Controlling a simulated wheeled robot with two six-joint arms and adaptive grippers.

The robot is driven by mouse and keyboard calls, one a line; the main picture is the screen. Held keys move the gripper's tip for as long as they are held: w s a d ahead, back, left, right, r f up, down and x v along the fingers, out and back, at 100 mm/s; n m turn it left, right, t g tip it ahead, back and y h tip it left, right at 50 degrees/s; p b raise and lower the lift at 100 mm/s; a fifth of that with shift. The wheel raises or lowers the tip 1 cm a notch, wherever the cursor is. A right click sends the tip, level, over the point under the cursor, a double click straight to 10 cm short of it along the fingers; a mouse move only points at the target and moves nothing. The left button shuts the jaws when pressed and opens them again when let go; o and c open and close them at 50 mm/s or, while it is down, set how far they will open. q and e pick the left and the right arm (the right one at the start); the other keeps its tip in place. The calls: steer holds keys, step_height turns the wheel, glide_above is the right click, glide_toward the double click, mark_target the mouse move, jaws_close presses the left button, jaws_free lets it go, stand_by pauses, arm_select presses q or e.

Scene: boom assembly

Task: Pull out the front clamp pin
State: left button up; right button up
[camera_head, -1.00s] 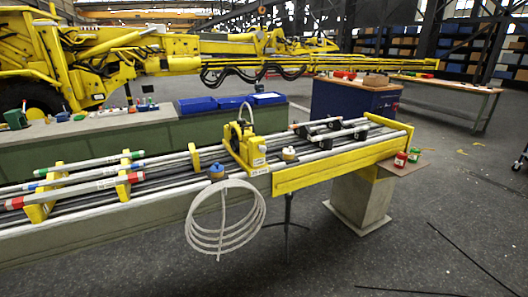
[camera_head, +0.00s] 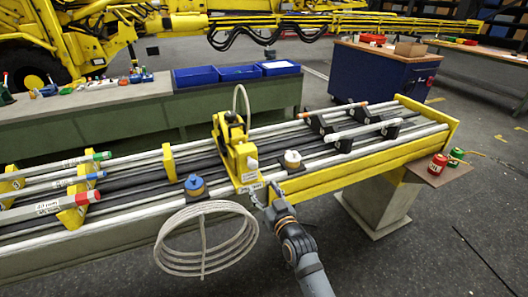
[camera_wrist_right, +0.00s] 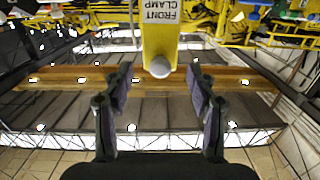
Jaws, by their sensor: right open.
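The yellow front clamp (camera_head: 232,146) stands upright across the boom's rails in the head view. In the right wrist view its yellow block (camera_wrist_right: 160,32) bears an upside-down "FRONT CLAMP" label. A pale round knob (camera_wrist_right: 160,67), which looks like the pin's head, sits at the block's near end; the pin's shaft is hidden. My right gripper (camera_head: 263,191) is at the near side of the clamp's foot. In the wrist view its two dark fingers (camera_wrist_right: 159,90) are apart and empty, with the knob centred between and just beyond their tips. My left gripper is not in view.
A coil of clear hose (camera_head: 206,240) hangs at the boom's near side, left of my right arm. A blue-capped fitting (camera_head: 195,186) and a white-capped fitting (camera_head: 292,160) flank the clamp. Red and green cans (camera_head: 438,164) stand at the right end. Floor at right is mostly open.

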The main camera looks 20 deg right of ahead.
mark_target(254, 167)
steer(key=shift+t, duration=0.3)
steer(key=w+r, duration=0.1)
steer(key=w, duration=0.2)
steer(key=w+r+p, duration=0.1)
steer(key=w, duration=0.2)
steer(key=w+r+p, duration=0.1)
steer(key=w, duration=0.2)
steer(key=shift+a, duration=0.2)
steer(key=shift+w, duration=0.45)
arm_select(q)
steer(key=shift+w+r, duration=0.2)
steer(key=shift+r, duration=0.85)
arm_select(e)
steer(key=shift+w, duration=0.1)
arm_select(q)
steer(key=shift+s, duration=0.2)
arm_select(e)
jaws_close()
